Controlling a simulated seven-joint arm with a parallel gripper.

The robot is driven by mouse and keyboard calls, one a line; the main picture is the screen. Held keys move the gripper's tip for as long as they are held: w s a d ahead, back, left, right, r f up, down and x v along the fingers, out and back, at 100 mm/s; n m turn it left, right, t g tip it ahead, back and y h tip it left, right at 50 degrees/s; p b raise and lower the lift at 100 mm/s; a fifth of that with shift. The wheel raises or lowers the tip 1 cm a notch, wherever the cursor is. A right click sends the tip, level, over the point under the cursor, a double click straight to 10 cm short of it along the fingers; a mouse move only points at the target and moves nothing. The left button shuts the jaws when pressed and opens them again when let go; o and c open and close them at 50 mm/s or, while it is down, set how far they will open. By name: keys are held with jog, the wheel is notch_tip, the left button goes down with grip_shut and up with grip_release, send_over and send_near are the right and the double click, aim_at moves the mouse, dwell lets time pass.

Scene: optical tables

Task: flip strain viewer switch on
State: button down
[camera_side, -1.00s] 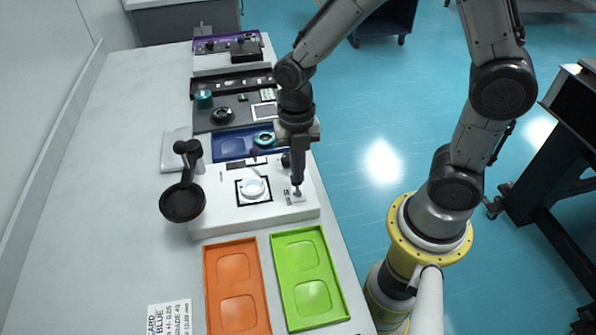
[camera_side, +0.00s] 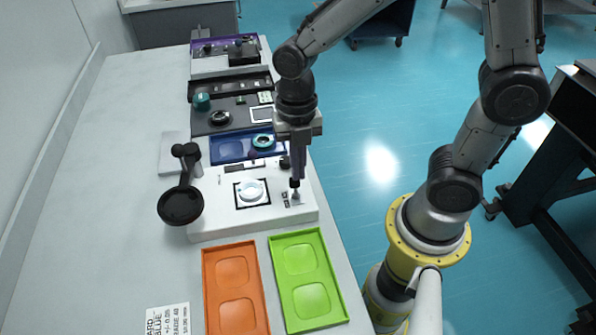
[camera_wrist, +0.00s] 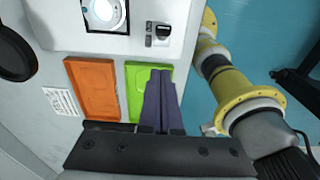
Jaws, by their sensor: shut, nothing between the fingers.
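The strain viewer is a white box (camera_side: 228,218) with a round, lit, black-framed window (camera_side: 251,191) in its top. Its small switch (camera_side: 296,197) sits on a light plate near the right front corner. In the wrist view the switch (camera_wrist: 163,31) shows as a dark lever on a pale plate beside small dark marks; its exact position is hard to tell. My gripper (camera_side: 295,184) points down, shut and empty, just above and behind the switch in the side view. In the wrist view the closed purple fingers (camera_wrist: 161,73) appear apart from the switch.
An orange tray (camera_side: 218,298) and a green tray (camera_side: 277,290) lie in front of the viewer. A black round-headed tool (camera_side: 181,206) stands at its left. A blue tray (camera_side: 218,150) and dark equipment lie behind. The table's left side is mostly clear.

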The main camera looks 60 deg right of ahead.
jog(key=w+d+r, duration=0.4)
jog(key=r, duration=0.1)
jog(key=shift+w+d+r, duration=0.15)
jog(key=shift+w+d, duration=0.05)
jog(key=shift+d, duration=0.05)
jog(key=s+d+r+m+t, duration=0.2)
jog(key=s+r+m+t, duration=0.3)
jog(key=s+r+m, duration=0.5)
jog(key=s+f+m, duration=0.1)
jog(key=m, duration=0.4)
jog(key=s+m+t, duration=0.1)
jog(key=s+m, duration=0.1)
jog(key=m, duration=0.4)
jog(key=s+f+m, duration=0.1)
jog(key=m, duration=0.5)
jog(key=shift+s+d+f+h, duration=0.3)
jog(key=shift+h, duration=0.1)
